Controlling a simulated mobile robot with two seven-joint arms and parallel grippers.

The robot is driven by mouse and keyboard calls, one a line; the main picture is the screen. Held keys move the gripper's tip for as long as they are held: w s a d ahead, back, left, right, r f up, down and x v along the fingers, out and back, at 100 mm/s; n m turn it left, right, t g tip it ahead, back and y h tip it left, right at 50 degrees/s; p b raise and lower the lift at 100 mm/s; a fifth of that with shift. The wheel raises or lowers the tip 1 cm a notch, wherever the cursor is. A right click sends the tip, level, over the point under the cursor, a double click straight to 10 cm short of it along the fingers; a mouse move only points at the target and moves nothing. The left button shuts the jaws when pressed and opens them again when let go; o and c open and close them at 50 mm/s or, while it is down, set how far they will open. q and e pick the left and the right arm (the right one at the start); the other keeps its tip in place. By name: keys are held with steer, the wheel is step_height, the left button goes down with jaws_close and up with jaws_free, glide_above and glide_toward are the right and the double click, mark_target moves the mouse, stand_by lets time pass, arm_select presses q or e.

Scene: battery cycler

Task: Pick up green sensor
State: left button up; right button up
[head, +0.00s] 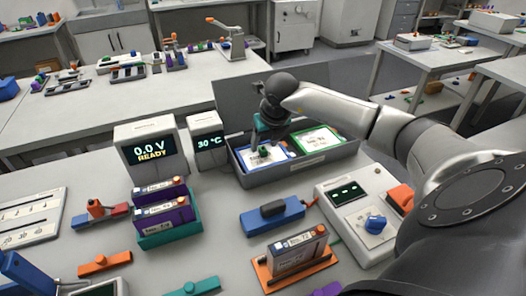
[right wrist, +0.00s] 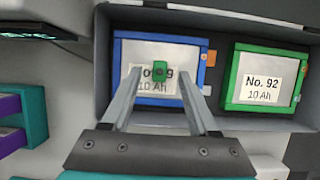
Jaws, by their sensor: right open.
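The green sensor (right wrist: 159,71) is a small green block on the label of a blue-framed battery card (right wrist: 128,52) in the grey tray (right wrist: 225,17). In the head view the sensor (head: 264,152) is partly hidden by my right gripper (head: 259,147). My right gripper also shows in the right wrist view (right wrist: 160,76), open, with one finger on each side of the sensor and gaps between. Whether the fingertips touch the card is unclear. My left gripper is not in view.
A green-framed card (head: 317,138) marked No. 92 lies to the right in the tray. The tray has raised walls. A 30 °C display (head: 207,143) stands left of it. A blue clamp-like block (head: 272,216) and a grey tester (head: 352,205) are in front.

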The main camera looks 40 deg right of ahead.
steer(key=shift+x, duration=1.05)
jaws_close()
